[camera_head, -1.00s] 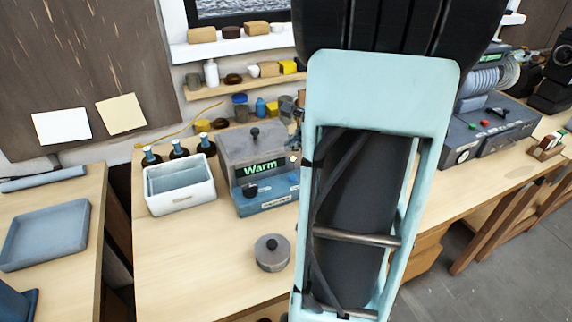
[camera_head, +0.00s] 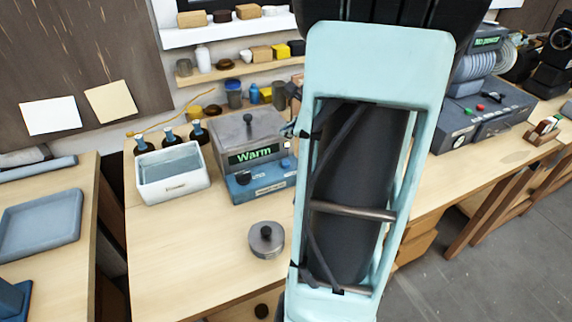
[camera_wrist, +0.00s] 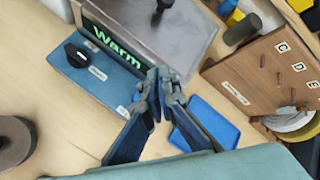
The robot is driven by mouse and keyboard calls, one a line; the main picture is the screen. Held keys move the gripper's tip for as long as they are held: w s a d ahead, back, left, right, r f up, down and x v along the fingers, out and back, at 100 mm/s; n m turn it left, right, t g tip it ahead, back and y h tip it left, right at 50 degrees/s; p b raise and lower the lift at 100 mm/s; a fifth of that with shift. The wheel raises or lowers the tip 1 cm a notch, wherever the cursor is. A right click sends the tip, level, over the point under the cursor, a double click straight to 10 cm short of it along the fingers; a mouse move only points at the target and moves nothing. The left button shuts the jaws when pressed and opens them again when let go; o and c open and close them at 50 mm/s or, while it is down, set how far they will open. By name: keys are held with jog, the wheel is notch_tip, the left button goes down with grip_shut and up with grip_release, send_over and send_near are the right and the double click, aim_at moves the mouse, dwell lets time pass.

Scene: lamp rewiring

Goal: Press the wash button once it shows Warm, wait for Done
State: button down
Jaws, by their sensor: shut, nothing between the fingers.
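The washing unit (camera_head: 238,139) is a grey box with a blue base and a lid knob on top. Its display (camera_head: 254,153) reads "Warm" in green, and the same word shows in the wrist view (camera_wrist: 111,43). A black dial (camera_head: 243,179) sits on the blue front panel. My gripper (camera_wrist: 160,76) is shut and empty, its fingertips together beside the right end of the panel in the wrist view. I cannot make out the wash button; the fingers may hide it. Whether the tips touch the unit is unclear.
A white basin (camera_head: 172,186) stands left of the unit, with dark bottles behind it. A round grey lid with a knob (camera_head: 266,239) lies in front. In the wrist view, a blue tray (camera_wrist: 212,122) and a lettered wooden board (camera_wrist: 265,75) lie right of my fingers.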

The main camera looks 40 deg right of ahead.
aim_at(287, 164)
notch_tip(287, 164, down, 8)
jog(key=b, duration=0.6)
jog(key=shift+r, duration=0.25)
dwell(0.9)
jog(key=shift+f+b, duration=0.45)
jog(key=shift+b, duration=0.2)
jog(key=shift+f+b, duration=0.45)
jog(key=shift+b, duration=0.1)
dwell(0.3)
dwell(0.4)
jog(key=shift+r+p, duration=0.75)
jog(key=shift+r, duration=0.15)
jog(key=shift+r, duration=0.1)
jog(key=shift+r+p, duration=2)
jog(key=shift+r, duration=0.4)
